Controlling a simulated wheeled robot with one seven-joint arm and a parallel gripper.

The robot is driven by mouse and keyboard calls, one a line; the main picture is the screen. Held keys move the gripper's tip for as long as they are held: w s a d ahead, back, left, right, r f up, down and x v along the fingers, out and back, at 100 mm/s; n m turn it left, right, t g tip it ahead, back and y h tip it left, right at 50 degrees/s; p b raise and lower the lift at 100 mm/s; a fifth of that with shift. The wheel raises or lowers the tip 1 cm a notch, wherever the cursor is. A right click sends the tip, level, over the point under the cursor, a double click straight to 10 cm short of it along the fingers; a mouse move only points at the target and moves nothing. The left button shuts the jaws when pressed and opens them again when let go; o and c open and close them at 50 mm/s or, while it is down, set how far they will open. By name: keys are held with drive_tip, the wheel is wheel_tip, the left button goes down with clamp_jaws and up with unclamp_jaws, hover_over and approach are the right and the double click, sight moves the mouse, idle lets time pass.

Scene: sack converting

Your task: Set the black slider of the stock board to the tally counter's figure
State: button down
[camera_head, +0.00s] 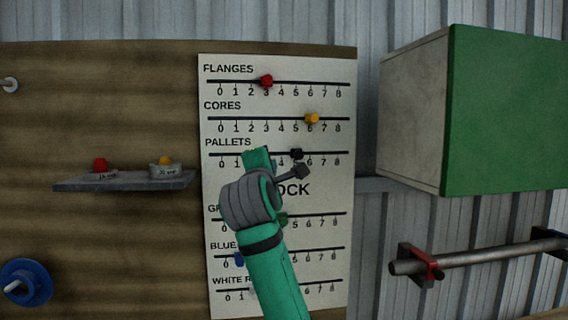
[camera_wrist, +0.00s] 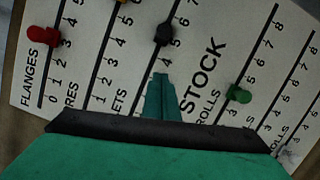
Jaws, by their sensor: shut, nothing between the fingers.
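The stock board (camera_head: 330,185) is a white panel with several numbered slider rows. Its black slider (camera_head: 297,154) sits on the PALLETS row at about 5; in the wrist view it (camera_wrist: 163,34) shows above my fingertips. My gripper (camera_head: 258,159) is in front of the board, left of the black slider. In the wrist view its green fingers (camera_wrist: 161,78) are shut and empty, pointing at the PALLETS row on the low-figure side of the slider, with a visible gap. In the head view the fingertips are hidden. I cannot make out a tally counter or its figure.
A red slider (camera_head: 266,81) is near 3 and a yellow slider (camera_head: 312,118) near 6. Green (camera_head: 282,219) and blue (camera_head: 239,260) sliders are lower. A shelf (camera_head: 125,182) at left holds two small labelled round things. A green-fronted box (camera_head: 505,110) juts out at right.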

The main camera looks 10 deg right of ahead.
drive_tip(key=d+v, duration=0.1)
drive_tip(key=v, duration=0.8)
drive_tip(key=w+a+f+m+y, duration=0.2)
drive_tip(key=f, duration=1.1)
drive_tip(key=w+a+f+m+y, duration=0.1)
drive_tip(key=f+m, duration=0.1)
drive_tip(key=f, duration=1.1)
drive_tip(key=s+a+f+m, duration=0.1)
drive_tip(key=s+f+m, duration=0.15)
drive_tip(key=f, duration=0.55)
drive_tip(key=s+a+f+m+y, duration=0.15)
drive_tip(key=s+f, duration=0.25)
drive_tip(key=f, duration=0.4)
drive_tip(key=s+a+f+m, duration=0.1)
drive_tip(key=s+f, duration=0.2)
drive_tip(key=f, duration=0.5)
drive_tip(key=s+a+f+m+g, duration=0.1)
drive_tip(key=s+f+m, duration=0.2)
drive_tip(key=s+f, duration=0.6)
drive_tip(key=s+a+f+m+g, duration=0.15)
drive_tip(key=s+f, duration=0.45)
drive_tip(key=s, duration=0.7)
drive_tip(key=s+d+m, duration=0.2)
drive_tip(key=s+m, duration=0.2)
drive_tip(key=s, duration=1.8)
drive_tip(key=shift+r+m, duration=0.35)
drive_tip(key=shift+r, duration=0.05)
